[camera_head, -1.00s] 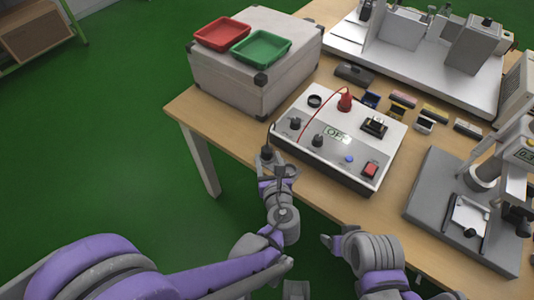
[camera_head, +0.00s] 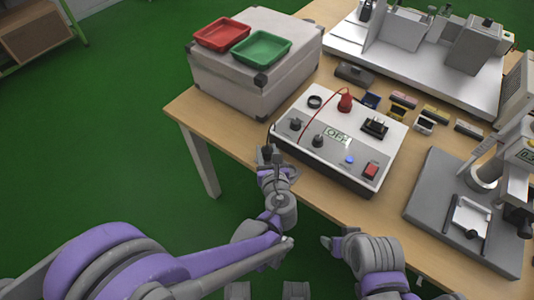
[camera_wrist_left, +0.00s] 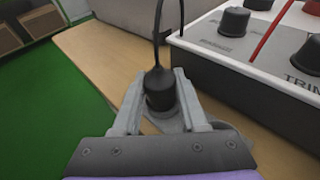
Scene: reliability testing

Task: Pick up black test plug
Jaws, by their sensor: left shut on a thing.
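The black test plug (camera_wrist_left: 160,92) stands between the two fingers of my left gripper (camera_wrist_left: 158,100) in the left wrist view, with its black cable running up from it. My left gripper is shut on the plug, near the table's front edge, to the left of the white test box (camera_head: 320,160). In the head view the gripper (camera_head: 268,155) largely hides the plug. The red plug (camera_head: 345,103) with a red cable is seated on the test box.
A large grey case (camera_head: 222,80) with a red tray (camera_head: 222,34) and a green tray (camera_head: 261,48) stands at the back left. Several small coloured parts lie behind the test box. A grey-based device (camera_head: 435,190) stands at the right. Green floor is free at the left.

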